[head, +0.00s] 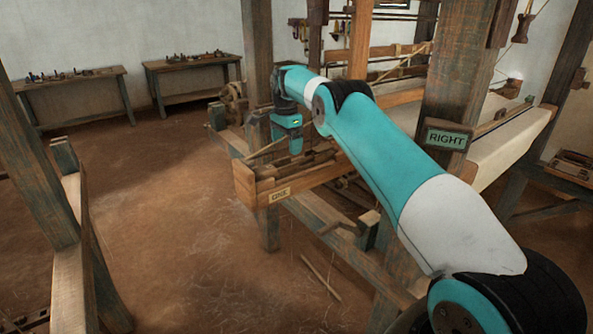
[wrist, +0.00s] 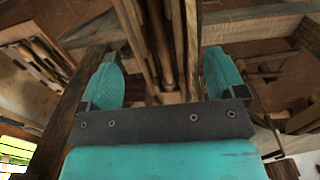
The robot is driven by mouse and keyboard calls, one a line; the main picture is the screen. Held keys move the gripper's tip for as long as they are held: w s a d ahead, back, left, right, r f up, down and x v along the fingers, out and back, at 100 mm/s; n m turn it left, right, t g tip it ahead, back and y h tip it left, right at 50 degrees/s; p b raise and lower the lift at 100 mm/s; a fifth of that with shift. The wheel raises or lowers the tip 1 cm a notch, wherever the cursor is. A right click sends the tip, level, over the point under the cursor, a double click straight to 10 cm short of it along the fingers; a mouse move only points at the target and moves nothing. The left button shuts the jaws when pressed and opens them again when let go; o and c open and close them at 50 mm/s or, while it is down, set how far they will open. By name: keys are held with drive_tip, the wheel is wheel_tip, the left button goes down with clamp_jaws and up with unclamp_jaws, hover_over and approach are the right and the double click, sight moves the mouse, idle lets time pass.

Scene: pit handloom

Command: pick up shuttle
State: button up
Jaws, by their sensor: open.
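My gripper (head: 294,152) points down over the wooden box at the near end of the loom beam. In the wrist view my gripper (wrist: 164,72) has its two teal fingers spread wide apart. Between them runs a long, narrow brown wooden piece (wrist: 160,45), lying between wooden walls; it looks like the shuttle, but I cannot tell for sure. Nothing is seen gripped. In the head view the shuttle cannot be made out; my gripper and the box wall cover that spot.
The wooden box (head: 262,187) carries a small label. A post with a green RIGHT sign (head: 446,138) stands right of it. Loom timbers surround the box. Two benches (head: 195,70) with small items stand by the back wall. The floor at left is open.

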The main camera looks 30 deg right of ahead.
drive_tip(key=shift+f+p, duration=1.75)
drive_tip(key=shift+f, duration=1.85)
drive_tip(key=c, duration=1.2)
drive_tip(key=shift+o, duration=0.2)
drive_tip(key=shift+r, duration=0.1)
wheel_tip(320, 180, up, 11)
drive_tip(key=b, duration=0.3)
wheel_tip(320, 180, up, 9)
drive_tip(key=p, duration=0.7)
hover_over(287, 161)
drive_tip(key=s+a, duration=0.1)
drive_tip(key=s, duration=0.1)
drive_tip(key=shift+a, duration=0.1)
